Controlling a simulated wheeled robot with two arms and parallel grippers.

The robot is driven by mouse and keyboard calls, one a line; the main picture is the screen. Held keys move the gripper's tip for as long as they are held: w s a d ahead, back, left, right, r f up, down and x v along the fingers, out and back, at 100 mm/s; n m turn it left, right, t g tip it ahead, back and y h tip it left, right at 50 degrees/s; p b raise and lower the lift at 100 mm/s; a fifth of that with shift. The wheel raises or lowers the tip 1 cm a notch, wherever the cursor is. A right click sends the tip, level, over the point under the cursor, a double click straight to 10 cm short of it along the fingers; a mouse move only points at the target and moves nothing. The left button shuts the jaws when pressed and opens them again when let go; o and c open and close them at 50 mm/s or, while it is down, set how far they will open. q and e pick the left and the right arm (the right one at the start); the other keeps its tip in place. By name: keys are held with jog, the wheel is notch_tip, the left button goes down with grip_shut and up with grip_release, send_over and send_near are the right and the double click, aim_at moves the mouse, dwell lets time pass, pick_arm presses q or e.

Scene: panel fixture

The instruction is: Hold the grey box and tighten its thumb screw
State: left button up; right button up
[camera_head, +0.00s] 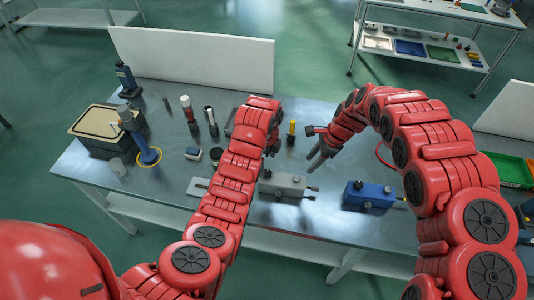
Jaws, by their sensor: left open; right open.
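The grey box (282,187) sits on the metal table, in the middle of the head view. A small knob, seemingly its thumb screw (311,189), sticks out at its right end. My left arm passes just left of the box and its forearm may cover part of that side. My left gripper (270,150) is mostly hidden behind its wrist, open, beyond the box and apart from it. My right gripper (316,157) is open and empty, above the table beyond the box's right end, pointing down and left.
A blue box (368,196) of similar shape stands to the right. Bottles (188,110), a yellow-handled tool (291,130), a blue stand (148,157) and a beige-topped tray (98,122) are on the table. A white panel (195,60) rises behind. A green tray (508,170) lies at right.

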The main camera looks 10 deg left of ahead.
aim_at(267, 180)
pick_arm(q)
notch_tip(267, 180, down, 12)
jog(key=shift+r, duration=0.25)
dwell(0.4)
